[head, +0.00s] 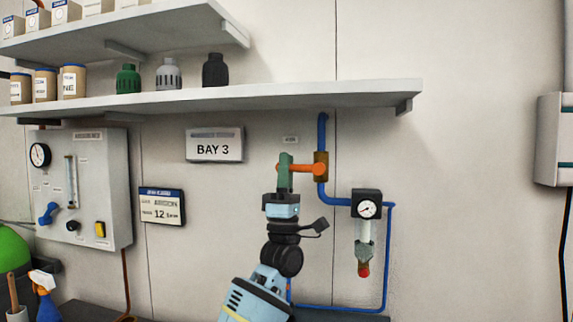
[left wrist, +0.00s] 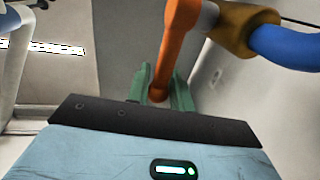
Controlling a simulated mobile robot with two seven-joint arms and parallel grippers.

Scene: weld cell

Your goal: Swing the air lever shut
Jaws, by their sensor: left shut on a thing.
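The orange air lever (head: 306,168) sticks out to the left from a brass valve (head: 321,167) on the blue air pipe (head: 322,135). It lies about level, crosswise to the upright pipe. My left gripper (head: 285,168) comes up from below and its green fingers are shut on the lever's outer end. In the left wrist view, the orange lever (left wrist: 178,40) runs down between the green fingers of my left gripper (left wrist: 160,88), and the brass valve (left wrist: 243,28) is at the upper right. The lever's tip is partly hidden by the fingers. My right gripper is not in view.
A shelf (head: 250,95) with several bottles and jars hangs just above the valve. A gauge and regulator (head: 366,208) sit on the pipe to the right. A grey panel (head: 95,190) with a dial and blue knob is at left.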

